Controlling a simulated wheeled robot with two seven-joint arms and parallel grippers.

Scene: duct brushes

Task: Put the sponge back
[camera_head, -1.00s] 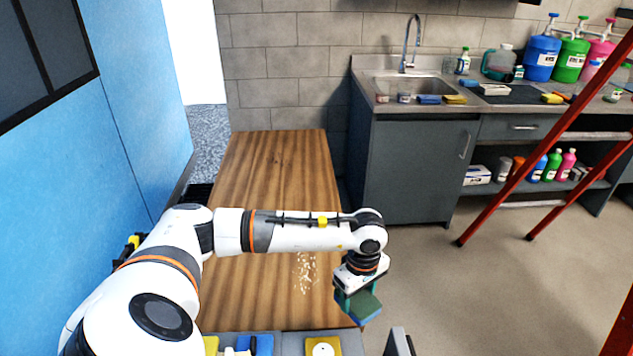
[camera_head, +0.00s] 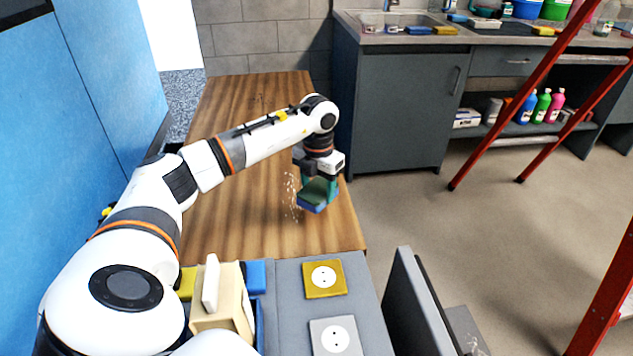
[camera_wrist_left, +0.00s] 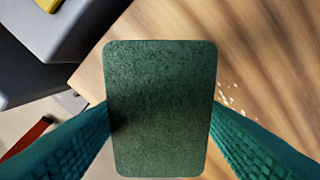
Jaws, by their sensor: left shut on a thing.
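My left gripper (camera_head: 319,187) is shut on a sponge (camera_head: 313,203) with a green scouring face and a blue body, held over the right part of the wooden table (camera_head: 230,115). In the left wrist view the sponge (camera_wrist_left: 160,110) shows its dark green face between the two teal fingers. White crumbs (camera_head: 291,195) lie on the table just left of the sponge; they also show in the left wrist view (camera_wrist_left: 231,98). I cannot tell whether the sponge touches the table. My right gripper is not in view.
A grey tray surface at the front carries a yellow block (camera_head: 324,279) and a grey block (camera_head: 336,337), each with a white disc. Beside them stand a cream box (camera_head: 222,300) and a blue block (camera_head: 256,277). More sponges (camera_head: 403,30) lie by the sink. A red ladder (camera_head: 520,100) stands right.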

